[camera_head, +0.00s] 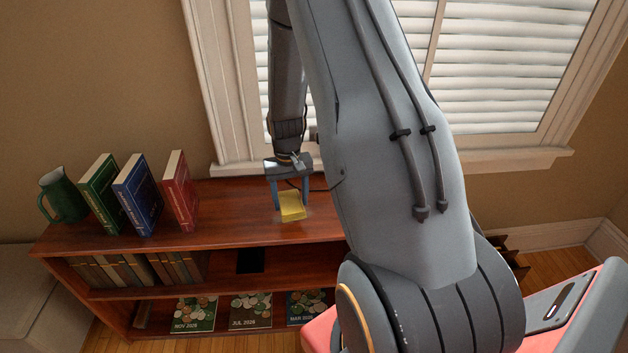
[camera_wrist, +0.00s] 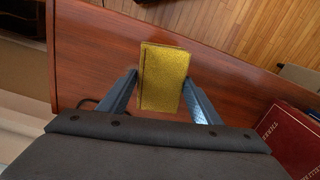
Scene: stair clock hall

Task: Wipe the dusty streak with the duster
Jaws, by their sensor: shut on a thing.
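My gripper (camera_head: 290,195) points down over the top of the wooden bookcase (camera_head: 235,226), under the window. It is shut on the duster (camera_head: 292,208), a yellow block. In the wrist view the duster (camera_wrist: 164,78) sits between my two blue-grey fingers (camera_wrist: 161,85). The duster is at or just above the bookcase top; I cannot tell whether it touches. I cannot make out the dusty streak clearly in either view; my arm hides the right part of the top in the head view.
A green jug (camera_head: 64,196), a green book (camera_head: 103,193), a blue book (camera_head: 138,194) and a red book (camera_head: 181,192) stand left of my gripper. A thin dark cable (camera_wrist: 88,103) lies near the fingers. The top between the red book and the duster is clear.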

